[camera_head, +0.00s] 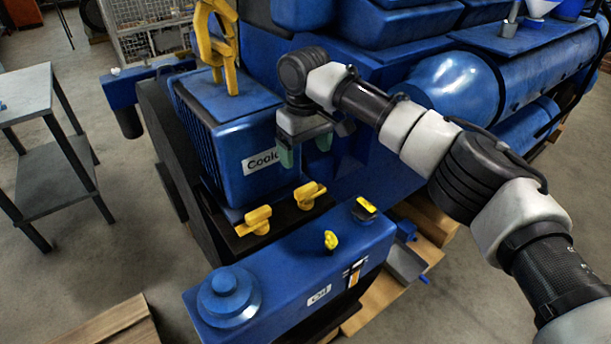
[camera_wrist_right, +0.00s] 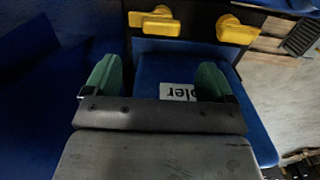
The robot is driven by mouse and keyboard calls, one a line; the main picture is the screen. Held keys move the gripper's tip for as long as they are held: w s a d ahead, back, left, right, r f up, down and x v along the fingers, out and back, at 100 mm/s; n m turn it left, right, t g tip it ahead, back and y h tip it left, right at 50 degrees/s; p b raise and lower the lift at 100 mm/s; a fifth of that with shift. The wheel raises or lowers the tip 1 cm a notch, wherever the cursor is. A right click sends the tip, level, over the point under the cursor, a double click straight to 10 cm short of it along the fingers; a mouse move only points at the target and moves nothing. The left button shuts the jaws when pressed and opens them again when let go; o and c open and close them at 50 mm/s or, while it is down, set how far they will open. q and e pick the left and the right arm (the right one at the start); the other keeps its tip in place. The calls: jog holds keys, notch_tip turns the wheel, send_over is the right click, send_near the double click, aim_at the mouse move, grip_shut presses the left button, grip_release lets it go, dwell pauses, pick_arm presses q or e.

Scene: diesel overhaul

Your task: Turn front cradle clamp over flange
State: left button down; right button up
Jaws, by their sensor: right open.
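Two yellow clamps sit on a dark ledge (camera_head: 283,214) at the foot of the blue cooler (camera_head: 240,128): a left clamp (camera_head: 254,220) and a right clamp (camera_head: 309,194). I cannot tell which is the front one, nor make out the flange edge clearly. Both clamps also show at the top of the right wrist view, one (camera_wrist_right: 154,22) left of centre and one (camera_wrist_right: 238,30) to the right. My right gripper (camera_head: 304,150) is open and empty, its green fingers pointing down beside the cooler's label, above and apart from the clamps. My left gripper is not in view.
A blue oil tank (camera_head: 290,275) with a round cap and yellow fittings stands in front of the ledge. A tall yellow bracket (camera_head: 224,45) rises from the cooler top. A large blue cylinder (camera_head: 470,85) lies at right. A grey table (camera_head: 35,92) stands left, with open floor between.

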jog(key=p, duration=0.1)
send_over(306, 187)
jog(key=f, duration=0.4)
jog(key=shift+s+f, duration=0.1)
jog(key=shift+s, duration=0.1)
jog(key=f+p, duration=0.1)
jog(key=f, duration=0.4)
jog(key=shift+w, duration=0.2)
jog(key=shift+f, duration=0.35)
jog(key=shift+c, duration=0.6)
jog(key=c, duration=0.8)
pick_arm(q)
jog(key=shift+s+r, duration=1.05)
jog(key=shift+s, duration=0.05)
